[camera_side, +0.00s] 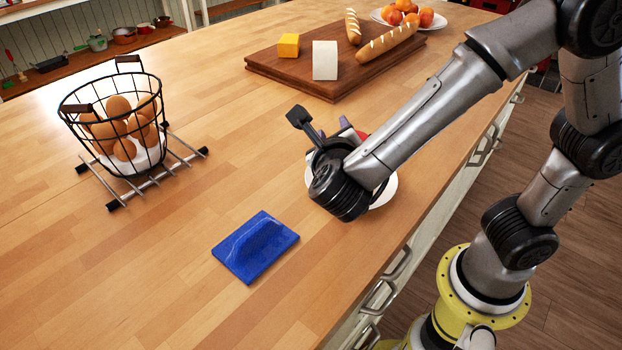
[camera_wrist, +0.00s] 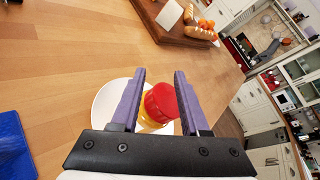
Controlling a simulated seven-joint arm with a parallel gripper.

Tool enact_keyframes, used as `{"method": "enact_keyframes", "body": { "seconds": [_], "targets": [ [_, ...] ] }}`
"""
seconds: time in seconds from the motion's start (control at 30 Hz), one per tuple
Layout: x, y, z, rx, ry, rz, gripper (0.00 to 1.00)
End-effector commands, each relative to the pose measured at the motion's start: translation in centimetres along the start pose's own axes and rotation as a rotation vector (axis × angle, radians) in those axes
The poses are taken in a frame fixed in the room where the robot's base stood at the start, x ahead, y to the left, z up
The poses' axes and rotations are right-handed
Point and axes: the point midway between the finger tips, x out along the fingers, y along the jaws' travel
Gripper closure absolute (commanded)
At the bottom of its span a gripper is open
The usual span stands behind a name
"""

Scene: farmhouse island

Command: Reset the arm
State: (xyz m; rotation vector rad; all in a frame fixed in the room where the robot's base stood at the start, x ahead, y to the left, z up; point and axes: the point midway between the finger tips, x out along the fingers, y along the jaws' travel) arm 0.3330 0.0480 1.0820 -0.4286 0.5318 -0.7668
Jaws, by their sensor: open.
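My gripper (camera_wrist: 157,98) is open, with its two purple fingers pointing out over the wooden island. In the side view my gripper (camera_side: 345,130) is low over the counter and mostly hidden behind my wrist. A jar with a red lid (camera_wrist: 161,102) and a yellow lower part shows between the fingers in the wrist view; I cannot tell whether they touch it. It appears to be on a white plate (camera_wrist: 106,105). In the side view the plate (camera_side: 384,192) is partly covered by my wrist, and only a sliver of red (camera_side: 362,135) shows.
A wire basket of brown eggs (camera_side: 118,125) stands on a metal rack at left. A cutting board (camera_side: 290,80) with bread and cheese is behind. A fruit plate (camera_side: 432,25) is at the back.

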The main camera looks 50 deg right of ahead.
Motion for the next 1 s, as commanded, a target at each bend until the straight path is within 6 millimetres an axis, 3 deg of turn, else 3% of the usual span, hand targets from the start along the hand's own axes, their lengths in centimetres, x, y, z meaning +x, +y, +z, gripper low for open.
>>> {"method": "enact_keyframes", "body": {
  "seconds": [0.03, 0.1, 0.2, 0.37, 0.5, 0.67, 0.77, 1.0],
  "targets": [
    [1.7, -2.0, 2.1, 0.068, -0.010, 0.015, 0.55],
    [3.4, -4.0, 5.2, 0.093, -0.067, 0.082, 0.55],
    [4.5, -6.6, 9.6, 0.020, -0.207, 0.196, 0.55],
    [3.1, -9.6, 14.1, -0.257, -0.469, 0.313, 0.55],
    [0.3, -10.9, 15.0, -0.610, -0.684, 0.352, 0.55],
    [-3.0, -11.1, 12.4, -1.102, -0.881, 0.362, 0.55],
    [-4.5, -10.9, 9.0, -1.442, -0.971, 0.371, 0.55],
    [-6.2, -11.0, -2.4, -2.272, -1.136, 0.499, 0.55]
  ]
}}
